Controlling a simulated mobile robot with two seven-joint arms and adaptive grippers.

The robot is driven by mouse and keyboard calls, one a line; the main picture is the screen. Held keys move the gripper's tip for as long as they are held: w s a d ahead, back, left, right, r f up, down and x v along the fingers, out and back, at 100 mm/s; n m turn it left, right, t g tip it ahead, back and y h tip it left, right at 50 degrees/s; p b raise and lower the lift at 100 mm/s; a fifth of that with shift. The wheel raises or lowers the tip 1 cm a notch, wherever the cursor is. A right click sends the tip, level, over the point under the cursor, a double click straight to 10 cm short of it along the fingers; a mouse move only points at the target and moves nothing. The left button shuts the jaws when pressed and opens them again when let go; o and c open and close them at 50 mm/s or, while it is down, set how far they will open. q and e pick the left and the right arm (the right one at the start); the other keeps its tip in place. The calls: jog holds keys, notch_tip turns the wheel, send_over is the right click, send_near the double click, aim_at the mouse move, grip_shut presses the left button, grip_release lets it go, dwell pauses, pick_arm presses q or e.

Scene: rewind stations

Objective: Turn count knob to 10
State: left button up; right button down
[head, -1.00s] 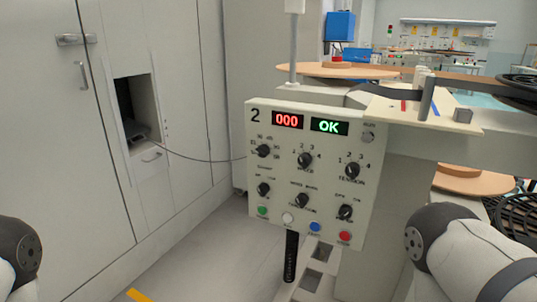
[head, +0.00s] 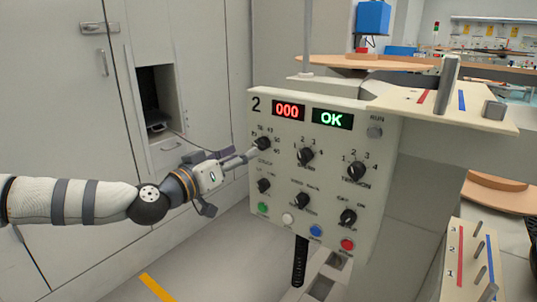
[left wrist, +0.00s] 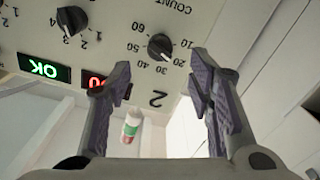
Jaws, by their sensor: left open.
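The count knob (head: 263,143) is a small black round knob at the upper left of the cream control panel (head: 330,172). In the left wrist view the count knob (left wrist: 160,46) appears upside down, ringed by printed numbers from 10 to 60. I cannot tell surely which number its pointer marks. My left gripper (head: 249,154) is close to the panel beside this knob. In the left wrist view the fingers of my left gripper (left wrist: 160,92) are apart, with nothing between them; the knob lies beyond the tips. My right gripper is not in view.
The panel also has a red display (head: 288,111) reading 000, a green display (head: 331,119) reading OK, several other black knobs and coloured buttons (head: 316,230). Grey cabinets (head: 70,100) stand at the left. A cream shelf with pegs (head: 440,95) juts out at right.

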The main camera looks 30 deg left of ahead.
aim_at(259, 147)
pick_arm(q)
jog(key=w, duration=0.3)
jog(key=w+b, duration=0.1)
jog(key=w, duration=0.1)
jog(key=shift+w+d+f, duration=0.25)
jog(key=shift+w+f, duration=0.05)
jog(key=shift+w+d+r, duration=0.1)
jog(key=shift+w+r, duration=0.15)
jog(key=shift+w, duration=0.25)
grip_shut()
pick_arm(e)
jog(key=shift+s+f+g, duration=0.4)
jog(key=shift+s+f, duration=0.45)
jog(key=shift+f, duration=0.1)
pick_arm(q)
jog(key=n+b, duration=0.1)
jog(key=n, duration=0.7)
jog(key=shift+d+f+n+b, duration=0.1)
jog(key=shift+n+b, duration=0.2)
jog(key=shift+b, duration=0.1)
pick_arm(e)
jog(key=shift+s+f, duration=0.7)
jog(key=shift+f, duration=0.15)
pick_arm(q)
jog(key=shift+n, duration=0.3)
